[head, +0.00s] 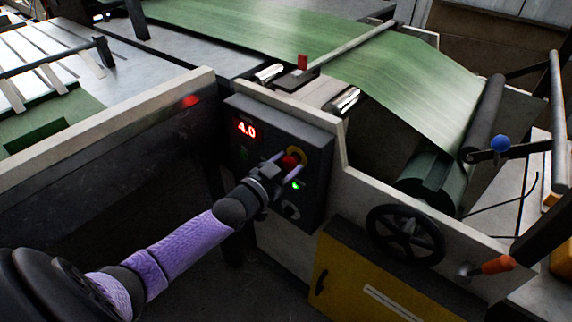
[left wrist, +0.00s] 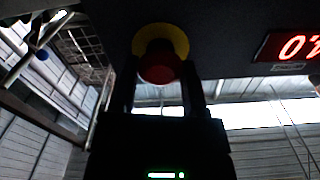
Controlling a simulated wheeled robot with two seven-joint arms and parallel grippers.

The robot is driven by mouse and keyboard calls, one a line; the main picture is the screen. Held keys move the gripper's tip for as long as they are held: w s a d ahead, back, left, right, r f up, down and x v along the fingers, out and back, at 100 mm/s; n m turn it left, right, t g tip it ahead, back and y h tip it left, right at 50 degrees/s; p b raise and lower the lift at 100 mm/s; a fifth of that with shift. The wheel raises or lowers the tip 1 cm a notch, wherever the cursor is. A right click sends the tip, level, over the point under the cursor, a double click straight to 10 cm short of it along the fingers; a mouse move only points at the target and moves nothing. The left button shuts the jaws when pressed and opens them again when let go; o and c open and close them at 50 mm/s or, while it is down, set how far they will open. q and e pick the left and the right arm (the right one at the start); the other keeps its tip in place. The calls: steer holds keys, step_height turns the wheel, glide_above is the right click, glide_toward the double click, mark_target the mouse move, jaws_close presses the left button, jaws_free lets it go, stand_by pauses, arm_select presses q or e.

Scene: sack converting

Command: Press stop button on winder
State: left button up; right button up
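The winder's dark control box (head: 318,142) is on the side of the machine. It has a red display (head: 246,128) reading 4.0, a lit green button (head: 295,184) and a dark knob (head: 290,210). The red stop button (head: 290,160) sits on a yellow ring. My left gripper (head: 276,168) is right at the stop button, its fingers apart. In the left wrist view the red button (left wrist: 160,66) shows between and beyond the fingertips of the gripper (left wrist: 160,88). I cannot tell whether the gripper touches the button. My right gripper is not in view.
A green web (head: 400,80) runs over the machine to a roller (head: 484,118). A black handwheel (head: 404,236), an orange-handled crank (head: 496,265) and a yellow cabinet (head: 370,280) are right of and below the box. A metal guard panel (head: 110,125) stands left of it.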

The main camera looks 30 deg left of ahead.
arm_select(q)
jaws_close()
